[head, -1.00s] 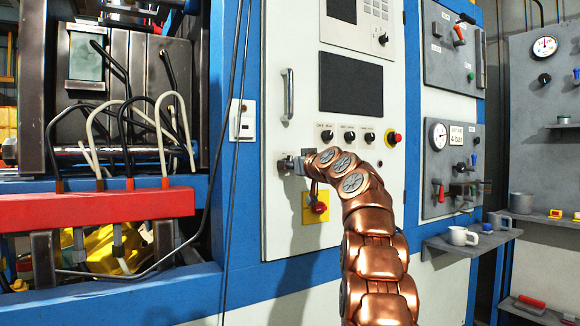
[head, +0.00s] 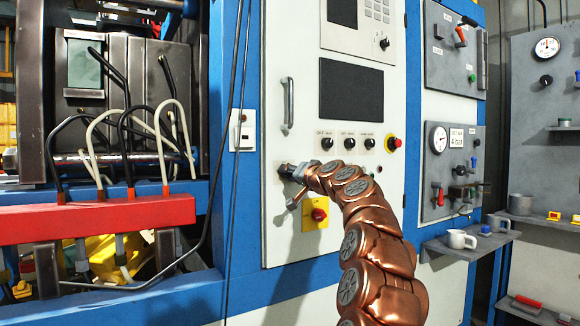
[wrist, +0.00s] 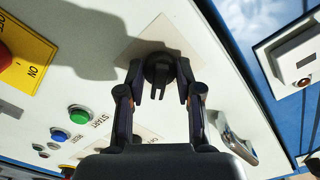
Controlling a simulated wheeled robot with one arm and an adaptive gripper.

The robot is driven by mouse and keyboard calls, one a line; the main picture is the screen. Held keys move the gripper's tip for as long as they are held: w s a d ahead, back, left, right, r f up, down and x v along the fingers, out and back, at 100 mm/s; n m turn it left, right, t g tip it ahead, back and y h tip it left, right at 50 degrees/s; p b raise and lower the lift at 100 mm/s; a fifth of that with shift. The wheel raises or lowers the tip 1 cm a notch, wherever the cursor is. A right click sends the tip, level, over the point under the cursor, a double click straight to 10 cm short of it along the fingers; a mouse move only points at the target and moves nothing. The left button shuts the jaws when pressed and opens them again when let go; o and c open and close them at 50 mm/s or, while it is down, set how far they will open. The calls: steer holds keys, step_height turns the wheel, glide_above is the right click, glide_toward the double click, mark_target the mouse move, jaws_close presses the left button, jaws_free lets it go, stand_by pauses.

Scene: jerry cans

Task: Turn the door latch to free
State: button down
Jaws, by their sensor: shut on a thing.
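The door latch is a dark round knob with a forked grip (wrist: 158,72) on a pale square plate, in the upper middle of the wrist view. In the head view the latch (head: 284,169) shows only in part at the left of the white cabinet door, mostly covered by my gripper. My gripper (wrist: 159,78) has one dark finger on each side of the knob, with the fingertips at its sides. In the head view my gripper (head: 299,173) is against the door at the end of my copper arm. It is shut on the latch.
A red emergency knob on a yellow plate (head: 315,213) is just below right of the latch. A door handle (head: 287,103) and a row of small black knobs (head: 348,142) are above. A cable (head: 234,150) hangs to the left.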

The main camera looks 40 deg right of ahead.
steer(key=shift+r+m+p, duration=0.1)
steer(key=shift+m+p, duration=3.6)
steer(key=c, duration=0.8)
jaws_free()
steer(key=shift+o, duration=0.2)
steer(key=shift+s, duration=0.1)
steer(key=s, duration=1.2)
steer(key=shift+a, duration=0.3)
steer(key=shift+w+a, duration=0.1)
